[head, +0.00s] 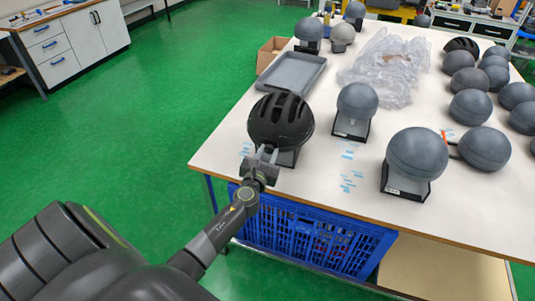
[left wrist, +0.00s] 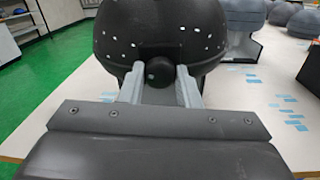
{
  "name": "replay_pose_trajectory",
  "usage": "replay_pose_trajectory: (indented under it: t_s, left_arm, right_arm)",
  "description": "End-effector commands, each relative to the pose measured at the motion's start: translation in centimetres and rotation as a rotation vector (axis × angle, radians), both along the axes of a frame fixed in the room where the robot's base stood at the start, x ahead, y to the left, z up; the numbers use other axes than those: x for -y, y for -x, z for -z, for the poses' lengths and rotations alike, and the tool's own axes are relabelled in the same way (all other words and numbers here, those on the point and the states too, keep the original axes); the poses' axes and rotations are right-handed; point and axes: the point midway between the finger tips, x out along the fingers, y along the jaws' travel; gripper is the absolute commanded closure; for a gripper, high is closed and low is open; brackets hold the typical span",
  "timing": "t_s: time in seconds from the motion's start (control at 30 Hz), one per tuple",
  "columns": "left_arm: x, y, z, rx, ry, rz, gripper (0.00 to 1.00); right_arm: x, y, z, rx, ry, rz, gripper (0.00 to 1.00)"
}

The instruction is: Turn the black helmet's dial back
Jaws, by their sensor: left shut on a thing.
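The black helmet (head: 281,118) sits on a stand near the table's front left corner in the head view. Its vented shell faces up. In the left wrist view the helmet (left wrist: 165,30) fills the top middle, with white specks on its surface. A round black dial (left wrist: 159,72) with a small pale green mark is at its lower rear. My left gripper (head: 266,152) reaches the helmet from the front. In the left wrist view its two grey fingers (left wrist: 159,80) are on either side of the dial, shut on it. My right gripper is not in view.
Grey head forms on stands (head: 356,107) (head: 416,158) stand to the right of the helmet. A grey tray (head: 291,73) and clear plastic wrap (head: 386,67) lie behind. A blue crate (head: 310,236) is under the table. Green floor is free at left.

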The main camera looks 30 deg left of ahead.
Motion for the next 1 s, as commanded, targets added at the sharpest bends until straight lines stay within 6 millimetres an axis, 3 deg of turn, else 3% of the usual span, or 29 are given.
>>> replay_pose_trajectory:
  t_s: [0.27, 1.0]
  left_arm:
    - [-0.1, 0.0, 0.2, 0.045, 0.148, 0.005, 0.93]
    - [-0.2, 0.1, 0.4, 0.247, 0.814, 0.025, 0.93]
  right_arm:
    - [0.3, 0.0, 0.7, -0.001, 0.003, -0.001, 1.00]
    - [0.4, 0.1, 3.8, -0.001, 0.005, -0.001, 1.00]
